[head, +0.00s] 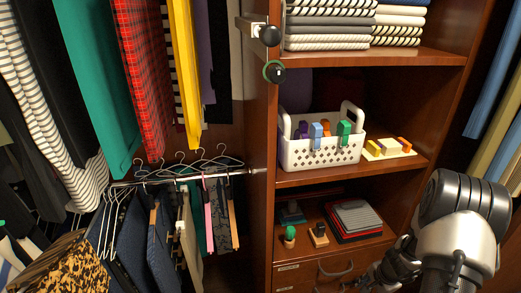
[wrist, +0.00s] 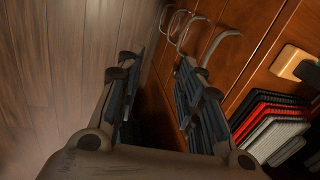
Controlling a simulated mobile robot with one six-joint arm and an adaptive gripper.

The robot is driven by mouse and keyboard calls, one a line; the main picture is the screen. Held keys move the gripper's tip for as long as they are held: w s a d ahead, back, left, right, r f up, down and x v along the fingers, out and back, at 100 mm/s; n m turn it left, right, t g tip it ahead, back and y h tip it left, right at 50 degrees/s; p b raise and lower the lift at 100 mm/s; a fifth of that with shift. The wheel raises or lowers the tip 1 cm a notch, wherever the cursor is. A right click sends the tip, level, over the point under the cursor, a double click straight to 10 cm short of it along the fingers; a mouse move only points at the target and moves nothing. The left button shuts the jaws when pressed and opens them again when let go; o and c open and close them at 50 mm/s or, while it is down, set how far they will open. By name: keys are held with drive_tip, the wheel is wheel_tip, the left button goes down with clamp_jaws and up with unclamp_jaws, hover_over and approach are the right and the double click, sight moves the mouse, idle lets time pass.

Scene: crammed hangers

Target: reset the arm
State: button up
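My gripper (wrist: 160,75) shows in the wrist view with its two dark padded fingers apart and nothing between them. Past the fingers are the wooden cabinet front with its curved metal drawer handles (wrist: 208,46) and the wood floor (wrist: 75,60). In the head view my arm is at the lower right, in front of the shelf unit. My gripper (head: 385,272) is small there and partly cut off by the bottom edge, near the drawers (head: 322,273).
A white basket (head: 322,153) with coloured clips stands on the middle shelf. Folded dark and red cloths (head: 354,219) lie on the shelf below, also seen in the wrist view (wrist: 268,125). Hangers with clothes crowd the metal rail (head: 180,176) at left.

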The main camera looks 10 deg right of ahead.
drive_tip(key=w+a+r+n, duration=0.1)
drive_tip(key=a+r+n, duration=0.3)
drive_tip(key=r, duration=0.5)
drive_tip(key=w+a+r+n+t+y, duration=0.1)
drive_tip(key=a+r, duration=0.6)
drive_tip(key=r, duration=0.1)
drive_tip(key=a+r+n, duration=0.3)
drive_tip(key=a+r, duration=0.2)
drive_tip(key=r, duration=0.4)
drive_tip(key=s+a+r+n, duration=0.4)
drive_tip(key=s+a+r, duration=0.3)
drive_tip(key=r, duration=0.1)
drive_tip(key=s+a+r+n, duration=0.1)
drive_tip(key=s+r+n, duration=0.1)
drive_tip(key=s, duration=0.5)
drive_tip(key=s+a+r+n+t+h, duration=0.1)
drive_tip(key=s+a+r+n, duration=0.1)
drive_tip(key=s, duration=0.4)
drive_tip(key=shift+s+a, duration=0.25)
drive_tip(key=shift+s, duration=0.15)
